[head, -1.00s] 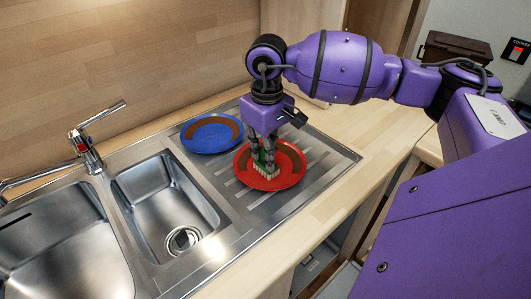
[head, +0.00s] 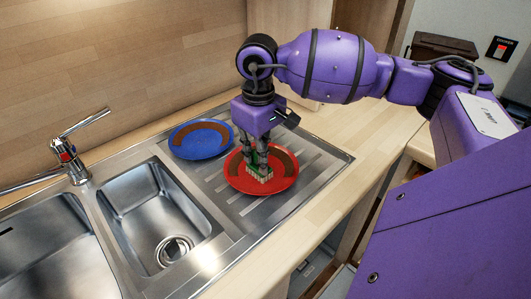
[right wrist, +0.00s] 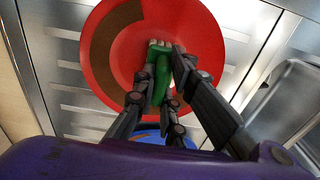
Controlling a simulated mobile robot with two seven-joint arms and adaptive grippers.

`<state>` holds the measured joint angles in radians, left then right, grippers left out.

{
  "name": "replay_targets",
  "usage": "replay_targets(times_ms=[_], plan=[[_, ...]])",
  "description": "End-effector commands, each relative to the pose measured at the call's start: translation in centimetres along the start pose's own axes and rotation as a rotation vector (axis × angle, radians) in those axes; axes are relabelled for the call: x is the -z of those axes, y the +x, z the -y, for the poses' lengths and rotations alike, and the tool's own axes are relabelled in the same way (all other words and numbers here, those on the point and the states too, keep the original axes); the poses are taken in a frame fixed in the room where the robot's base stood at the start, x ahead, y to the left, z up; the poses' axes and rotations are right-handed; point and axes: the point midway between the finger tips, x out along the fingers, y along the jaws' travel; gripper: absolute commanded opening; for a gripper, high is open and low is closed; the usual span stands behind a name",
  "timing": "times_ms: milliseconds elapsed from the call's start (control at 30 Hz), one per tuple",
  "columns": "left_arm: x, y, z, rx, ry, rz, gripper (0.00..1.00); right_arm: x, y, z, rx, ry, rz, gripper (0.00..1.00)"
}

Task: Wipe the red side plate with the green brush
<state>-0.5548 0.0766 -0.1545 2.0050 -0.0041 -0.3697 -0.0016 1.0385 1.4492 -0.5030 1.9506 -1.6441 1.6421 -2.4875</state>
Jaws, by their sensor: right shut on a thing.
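The red side plate (head: 238,179) lies on the steel drainer and has a curved brown band (head: 287,163) along part of its face. The band also shows in the right wrist view (right wrist: 100,45). My right gripper (head: 261,166) points down over the plate, shut on the green brush (right wrist: 162,86). The brush's pale bristles (head: 259,176) are at the plate's face near its middle; firm contact is hard to tell. The fingers hide part of the brush. My left gripper is not in view.
A blue plate (head: 192,148) with a brown band lies behind and left of the red plate. Sink bowls (head: 155,215) and a tap (head: 70,160) are to the left. The wooden counter (head: 318,205) in front of the drainer is clear.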

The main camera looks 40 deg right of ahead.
Motion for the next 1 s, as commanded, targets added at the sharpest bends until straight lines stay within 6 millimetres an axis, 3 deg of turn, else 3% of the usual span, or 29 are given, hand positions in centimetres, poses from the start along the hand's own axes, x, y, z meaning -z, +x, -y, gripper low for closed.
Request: replay_targets(times_ms=[133,467,1000], plan=[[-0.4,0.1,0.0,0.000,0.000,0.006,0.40,-0.2,0.7,0.9,0.005,-0.003,0.011,0.00],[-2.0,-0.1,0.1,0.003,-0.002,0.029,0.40,0.7,0.6,0.8,0.003,-0.001,0.013,0.00],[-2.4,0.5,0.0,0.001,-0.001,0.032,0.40,0.6,0.1,-2.9,0.000,0.001,0.009,0.00]])
